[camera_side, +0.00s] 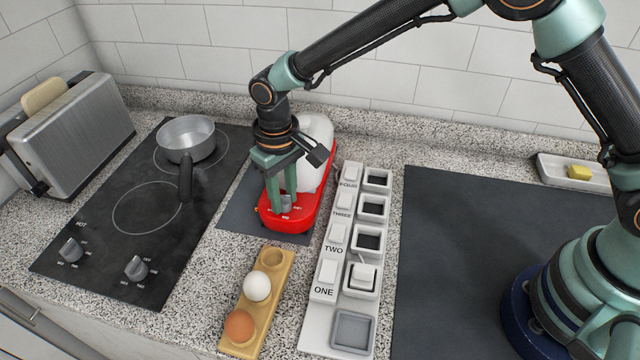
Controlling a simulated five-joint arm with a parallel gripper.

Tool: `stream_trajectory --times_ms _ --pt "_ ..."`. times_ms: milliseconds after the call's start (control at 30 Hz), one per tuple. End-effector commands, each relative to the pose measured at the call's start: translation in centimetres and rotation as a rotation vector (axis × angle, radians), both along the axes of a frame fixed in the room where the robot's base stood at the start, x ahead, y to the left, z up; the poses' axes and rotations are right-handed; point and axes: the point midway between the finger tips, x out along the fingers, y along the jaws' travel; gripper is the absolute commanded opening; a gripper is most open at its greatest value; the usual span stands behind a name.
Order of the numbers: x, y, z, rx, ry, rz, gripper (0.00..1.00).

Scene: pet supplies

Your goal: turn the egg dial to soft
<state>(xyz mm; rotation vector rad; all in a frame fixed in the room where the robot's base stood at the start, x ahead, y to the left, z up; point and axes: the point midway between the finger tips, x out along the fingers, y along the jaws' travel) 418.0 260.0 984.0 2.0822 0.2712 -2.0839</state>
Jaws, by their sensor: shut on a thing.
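The egg cooker has a red base (304,222) and a white rounded top (318,130), and stands on a dark mat in the middle. Its grey dial (285,208) is on the front of the red base, with small markings around it. "MED" can be made out below the dial. My gripper (283,200) points down from above with its green fingers shut on the dial. The fingers hide much of the dial, so I cannot tell which mark it points to.
A wooden egg holder (236,345) with a white egg (257,286) and a brown egg (239,326) lies in front. A labelled switch panel (322,313) stands close on the right. A hob (95,265) with a saucepan (187,136) and a toaster (75,130) are left.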

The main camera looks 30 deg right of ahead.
Motion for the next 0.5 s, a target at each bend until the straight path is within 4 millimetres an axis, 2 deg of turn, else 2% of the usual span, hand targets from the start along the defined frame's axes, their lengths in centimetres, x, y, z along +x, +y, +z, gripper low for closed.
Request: stream_trajectory --times_ms 500 --pt "0.1 0.1 0.14 0.003 -0.003 -0.086 0.0"
